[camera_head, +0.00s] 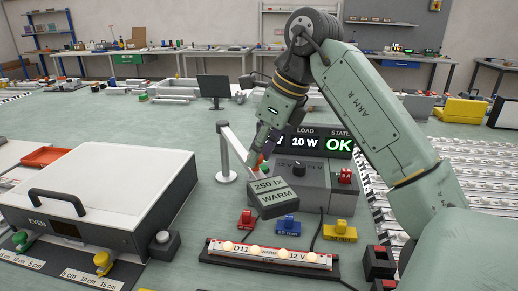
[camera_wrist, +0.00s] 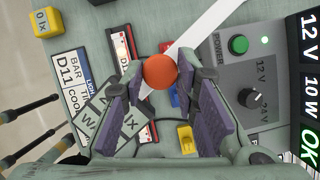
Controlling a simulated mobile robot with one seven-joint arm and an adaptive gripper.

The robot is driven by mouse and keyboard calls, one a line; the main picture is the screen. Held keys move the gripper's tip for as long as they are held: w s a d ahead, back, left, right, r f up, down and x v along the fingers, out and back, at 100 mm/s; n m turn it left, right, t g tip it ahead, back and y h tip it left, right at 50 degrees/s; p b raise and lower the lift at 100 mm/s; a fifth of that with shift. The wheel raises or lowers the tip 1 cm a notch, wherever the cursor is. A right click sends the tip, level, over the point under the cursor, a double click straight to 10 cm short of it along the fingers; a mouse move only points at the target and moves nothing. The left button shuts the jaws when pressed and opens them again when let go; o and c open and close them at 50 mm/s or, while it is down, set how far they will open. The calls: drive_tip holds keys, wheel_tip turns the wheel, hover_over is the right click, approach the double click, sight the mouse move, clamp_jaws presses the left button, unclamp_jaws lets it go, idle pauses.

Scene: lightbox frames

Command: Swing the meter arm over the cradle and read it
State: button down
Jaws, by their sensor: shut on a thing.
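The white meter arm (camera_head: 236,142) runs from its post (camera_head: 225,165) to a grey meter head (camera_head: 271,197) reading "250 lx WARM". My gripper (camera_head: 260,150) is shut on the arm's orange knob, which shows between the purple-padded fingers in the wrist view (camera_wrist: 160,71). The black cradle (camera_head: 212,256) holds a lit light bar (camera_head: 270,254) marked D11, warm, 12 V. In the wrist view the meter head (camera_wrist: 112,122) overlaps the middle of the bar (camera_wrist: 122,45); its height above it is hard to tell.
The grey power supply (camera_head: 313,180) stands close behind the meter head; its display (camera_head: 322,141) reads 10 W and OK. Red, blue (camera_head: 286,225) and yellow (camera_head: 340,231) terminals sit between it and the cradle. A white box marked EVEN (camera_head: 110,190) is at left.

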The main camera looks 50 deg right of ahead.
drive_tip(key=c, duration=1.3)
unclamp_jaws()
drive_tip(key=v, duration=0.7)
drive_tip(key=shift+r, duration=0.25)
drive_tip(key=shift+s, duration=0.1)
